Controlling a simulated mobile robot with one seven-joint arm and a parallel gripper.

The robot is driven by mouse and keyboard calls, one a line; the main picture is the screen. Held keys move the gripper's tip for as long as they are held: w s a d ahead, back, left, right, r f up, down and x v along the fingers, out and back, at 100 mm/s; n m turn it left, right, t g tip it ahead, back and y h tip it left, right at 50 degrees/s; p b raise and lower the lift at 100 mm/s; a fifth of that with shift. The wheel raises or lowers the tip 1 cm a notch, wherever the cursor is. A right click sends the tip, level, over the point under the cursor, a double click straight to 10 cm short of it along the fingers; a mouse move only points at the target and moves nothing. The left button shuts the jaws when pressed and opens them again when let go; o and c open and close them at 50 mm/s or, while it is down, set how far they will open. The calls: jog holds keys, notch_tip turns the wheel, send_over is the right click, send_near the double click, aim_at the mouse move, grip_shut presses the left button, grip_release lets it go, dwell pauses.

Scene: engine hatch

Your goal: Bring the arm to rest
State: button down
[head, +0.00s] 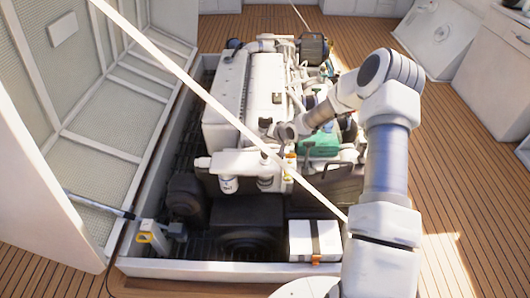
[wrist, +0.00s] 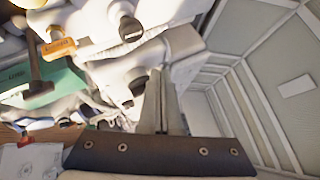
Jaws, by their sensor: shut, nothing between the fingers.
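My arm (head: 388,150) rises from the lower right in the head view, bends at the top and reaches left over the engine (head: 232,95). My gripper (head: 283,132) is above the front part of the white engine, small and partly blended with it. In the wrist view my gripper (wrist: 164,75) has its two grey fingers together with nothing between them. White engine parts with dark caps (wrist: 137,82) lie close beyond the fingertips. I cannot tell whether the fingers touch them.
The open hatch lid (head: 105,110) stands at left, with a strut (head: 100,205) near its base. A pale bar (head: 215,103) crosses diagonally over the engine. A green part (head: 320,144) sits below my forearm. A white box (head: 315,240) is in the bay's front right. Deck at right is clear.

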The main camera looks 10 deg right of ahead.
dwell(0.4)
jog(key=s+d+r+n+g+h, duration=0.1)
jog(key=s+r+h, duration=0.1)
jog(key=s+r, duration=0.55)
jog(key=s+d+r+n+h, duration=0.1)
jog(key=s+r, duration=0.3)
jog(key=r, duration=0.7)
jog(key=s+d+r+n+g+h, duration=0.1)
jog(key=s+r+h, duration=0.1)
jog(key=s+r, duration=0.5)
jog(key=s+a+r, duration=0.1)
jog(key=s+r, duration=0.2)
jog(key=s, duration=0.5)
jog(key=s+a+r+n+y, duration=0.1)
jog(key=s+r, duration=0.2)
jog(key=s, duration=0.5)
jog(key=s+a+r, duration=0.1)
jog(key=s+r, duration=0.3)
jog(key=s, duration=0.4)
notch_tip(320, 180, up, 16)
jog(key=p, duration=1.6)
jog(key=shift+w+f+g+p, duration=0.2)
jog(key=shift+g+p, duration=0.1)
jog(key=shift+g, duration=0.1)
jog(key=shift+a, duration=0.1)
